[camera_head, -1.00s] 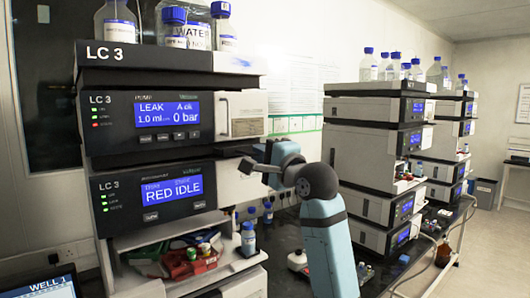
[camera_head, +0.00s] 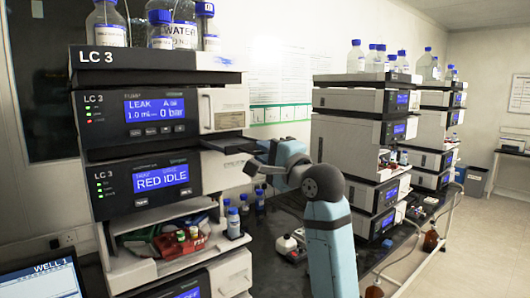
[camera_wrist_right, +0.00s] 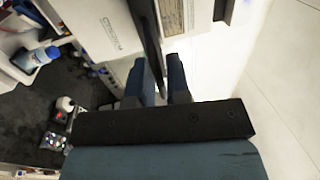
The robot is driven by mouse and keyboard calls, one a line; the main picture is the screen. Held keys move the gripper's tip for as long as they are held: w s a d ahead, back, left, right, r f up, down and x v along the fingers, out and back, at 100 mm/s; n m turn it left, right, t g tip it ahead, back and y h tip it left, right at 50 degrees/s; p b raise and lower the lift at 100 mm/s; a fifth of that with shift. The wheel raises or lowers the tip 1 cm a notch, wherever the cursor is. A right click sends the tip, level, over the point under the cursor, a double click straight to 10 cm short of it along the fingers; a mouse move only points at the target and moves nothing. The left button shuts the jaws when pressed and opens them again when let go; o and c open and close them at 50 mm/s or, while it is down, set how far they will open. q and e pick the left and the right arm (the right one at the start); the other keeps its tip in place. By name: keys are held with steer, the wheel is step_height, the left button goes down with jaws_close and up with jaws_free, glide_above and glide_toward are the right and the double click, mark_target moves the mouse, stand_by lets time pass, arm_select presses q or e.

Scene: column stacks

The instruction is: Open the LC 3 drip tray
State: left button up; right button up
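The LC 3 stack (camera_head: 135,150) stands at the left of the head view. Its drip tray (camera_head: 228,141) is a thin dark strip between the pump module and the module below, and its outer end reaches a little beyond the housing. My right gripper (camera_head: 258,162) is at that end. In the right wrist view the dark tray edge (camera_wrist_right: 153,55) runs between the two close fingers of my right gripper (camera_wrist_right: 162,82), which look shut on it. The exact contact is hard to see. My left gripper is not in view.
Bottles (camera_head: 180,36) stand on top of the stack. An open lower shelf holds a red item (camera_head: 183,243) and small bottles. Other stacks (camera_head: 360,150) stand to the right on the dark bench. A laptop (camera_head: 45,280) is at the lower left.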

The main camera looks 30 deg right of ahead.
steer(key=shift+o, duration=0.8)
steer(key=shift+s, duration=0.1)
steer(key=s+d+f+b, duration=0.1)
steer(key=s+f+b, duration=0.1)
steer(key=s+b, duration=0.9)
steer(key=shift+s+f, duration=0.25)
steer(key=shift+s, duration=1)
steer(key=shift+r, duration=0.1)
